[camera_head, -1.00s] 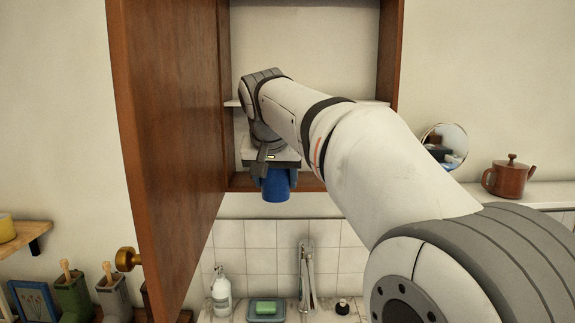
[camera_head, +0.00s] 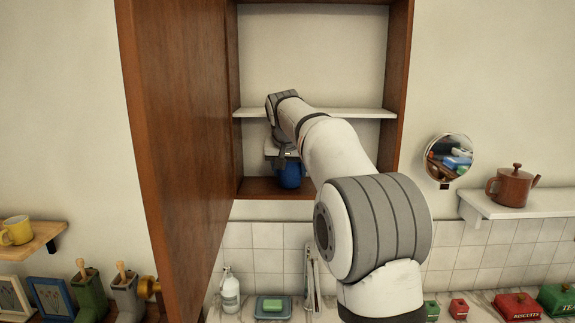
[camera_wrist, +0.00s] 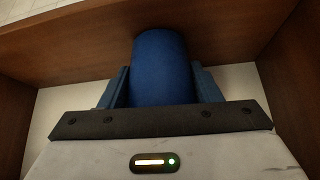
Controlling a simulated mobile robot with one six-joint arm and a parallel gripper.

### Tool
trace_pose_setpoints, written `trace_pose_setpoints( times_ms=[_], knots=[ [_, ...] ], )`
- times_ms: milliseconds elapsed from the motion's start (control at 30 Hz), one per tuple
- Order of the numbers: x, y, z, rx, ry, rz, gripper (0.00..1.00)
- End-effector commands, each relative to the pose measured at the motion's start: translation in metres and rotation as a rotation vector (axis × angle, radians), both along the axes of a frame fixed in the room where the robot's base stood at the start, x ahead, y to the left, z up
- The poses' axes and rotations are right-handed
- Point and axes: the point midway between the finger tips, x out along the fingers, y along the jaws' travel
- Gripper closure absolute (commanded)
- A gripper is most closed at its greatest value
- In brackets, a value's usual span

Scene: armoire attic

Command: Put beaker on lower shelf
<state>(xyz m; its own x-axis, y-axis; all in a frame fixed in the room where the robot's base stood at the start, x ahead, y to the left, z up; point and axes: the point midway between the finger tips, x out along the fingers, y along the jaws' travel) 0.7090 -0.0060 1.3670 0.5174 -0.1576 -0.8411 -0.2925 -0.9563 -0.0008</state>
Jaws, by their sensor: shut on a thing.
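A blue beaker (camera_head: 290,175) is in the lower compartment of the wall cabinet, below the white middle shelf (camera_head: 352,113). It appears at or just above the brown bottom board (camera_head: 254,187), the lower shelf; I cannot tell whether it touches. My gripper (camera_head: 286,160) is shut on the beaker, its body just under the middle shelf. In the wrist view the beaker (camera_wrist: 160,68) stands between the two blue fingers, its far end against the brown board (camera_wrist: 70,45) in the picture. My arm hides part of the compartment's right side.
The open wooden cabinet door (camera_head: 185,130) stands close on the left of my arm. The cabinet's right wall (camera_head: 396,90) bounds the other side. The upper compartment looks empty. A round mirror (camera_head: 449,158) and a brown teapot (camera_head: 511,186) are to the right.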

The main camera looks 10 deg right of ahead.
Motion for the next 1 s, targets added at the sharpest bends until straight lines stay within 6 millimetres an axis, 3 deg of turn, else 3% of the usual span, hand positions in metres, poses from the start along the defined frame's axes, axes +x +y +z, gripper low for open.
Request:
trace_pose_setpoints(
  times_ms=[333,367,600,1000],
  knots=[
    [0.000,0.001,-0.004,-0.001,-0.001,0.001,0.70],
    [0.000,0.001,-0.004,-0.001,-0.001,0.001,0.41],
    [0.000,0.001,-0.003,-0.001,-0.001,0.001,0.22],
    [-0.004,0.003,0.006,0.000,-0.003,0.003,0.20]
  ],
)
